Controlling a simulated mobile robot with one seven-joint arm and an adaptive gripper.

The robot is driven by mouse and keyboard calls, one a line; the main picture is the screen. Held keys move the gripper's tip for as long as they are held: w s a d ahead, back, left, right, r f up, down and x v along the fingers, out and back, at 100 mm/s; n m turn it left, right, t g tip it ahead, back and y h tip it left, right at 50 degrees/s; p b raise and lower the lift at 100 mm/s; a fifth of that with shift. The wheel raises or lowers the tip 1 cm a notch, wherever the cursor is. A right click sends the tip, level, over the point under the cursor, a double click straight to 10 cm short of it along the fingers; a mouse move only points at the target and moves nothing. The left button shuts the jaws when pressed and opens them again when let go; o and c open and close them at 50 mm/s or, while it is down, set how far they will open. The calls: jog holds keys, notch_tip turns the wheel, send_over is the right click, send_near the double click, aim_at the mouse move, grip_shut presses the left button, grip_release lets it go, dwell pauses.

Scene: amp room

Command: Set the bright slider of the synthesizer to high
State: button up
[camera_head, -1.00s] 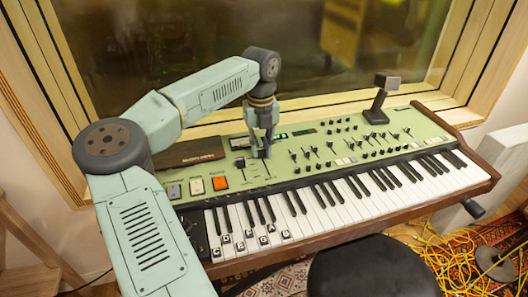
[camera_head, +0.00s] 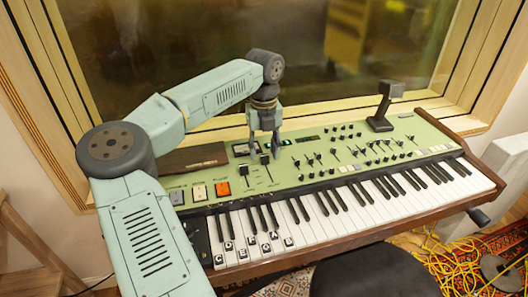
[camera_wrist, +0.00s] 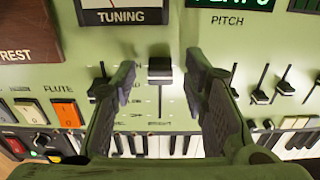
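The synthesizer (camera_head: 335,165) is pale green with wooden ends and stands below the window. My gripper (camera_head: 266,148) is over the left part of its panel. In the wrist view my gripper (camera_wrist: 160,58) is open, with one dark finger on each side of a slider's black cap (camera_wrist: 159,76). The partly readable label below it ends in "RIGHT", so it looks like the bright slider. Its cap sits near the top of its slot, and the fingers appear apart from it. A second slider (camera_wrist: 98,88) is partly hidden behind the left finger.
The tuning meter (camera_wrist: 122,12) and the pitch display (camera_wrist: 232,5) lie above the slider. An orange button (camera_wrist: 67,113) is at left; more sliders (camera_wrist: 262,95) are at right. A dark stool (camera_head: 365,270) stands in front. Yellow cables (camera_head: 440,270) lie on the floor.

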notch_tip(320, 180, up, 11)
dwell(0.3)
